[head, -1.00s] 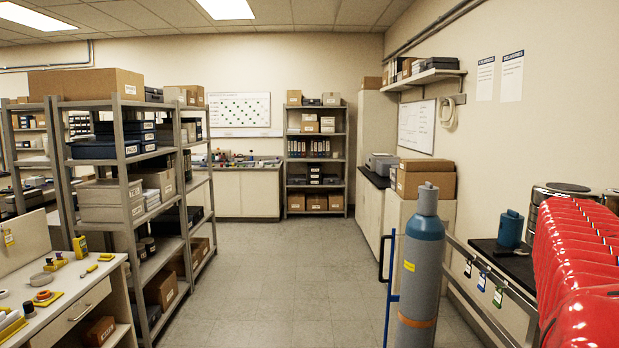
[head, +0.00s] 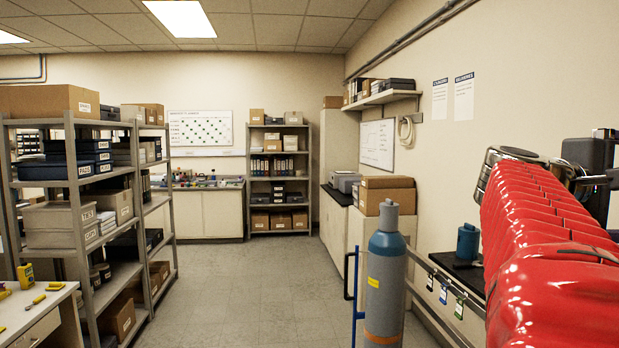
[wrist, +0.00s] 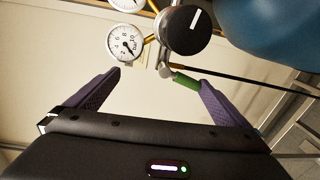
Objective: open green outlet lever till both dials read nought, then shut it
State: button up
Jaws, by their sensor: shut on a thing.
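In the wrist view, the green outlet lever (wrist: 186,81) sits at the tip of my gripper's right finger. My gripper (wrist: 159,79) has purple fingers and is shut on this lever, though the left finger's contact is not clear. One white dial (wrist: 125,44) shows in full, its dark needle pointing down and right; I cannot tell its exact reading. A second dial (wrist: 124,3) is mostly cut off by the top edge. A black knob (wrist: 186,31) with a white mark is close by. The gripper is not clear in the head view.
A blue-topped grey gas cylinder (head: 386,285) stands ahead at the right, beside a rail with tags. Shelving (head: 80,215) and a bench (head: 40,318) line the left. The floor between (head: 265,285) is clear. My red-covered arm fills the right side.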

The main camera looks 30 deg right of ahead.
notch_tip(320, 180, up, 6)
jog(key=s+a+h, duration=0.1)
jog(key=shift+s+a+m, duration=0.2)
jog(key=shift+m, duration=0.1)
jog(key=shift+y, duration=0.5)
jog(key=f, duration=0.3)
jog(key=d+f, duration=0.1)
jog(key=f, duration=0.1)
jog(key=shift+w+d+f, duration=0.1)
jog(key=shift+w, duration=0.25)
jog(key=shift+v, duration=1.15)
jog(key=c, duration=0.4)
jog(key=shift+w+a+f, duration=0.1)
jog(key=shift+w+a, duration=0.1)
jog(key=shift+a, duration=0.05)
jog(key=c, duration=0.3)
jog(key=shift+f+v, duration=0.25)
jog(key=shift+v, duration=1.9)
jog(key=shift+f+v, duration=0.25)
jog(key=shift+v, duration=1.85)
jog(key=shift+f+v, duration=0.3)
jog(key=shift+v, duration=1.85)
jog(key=shift+c, duration=0.2)
jog(key=shift+w, duration=0.1)
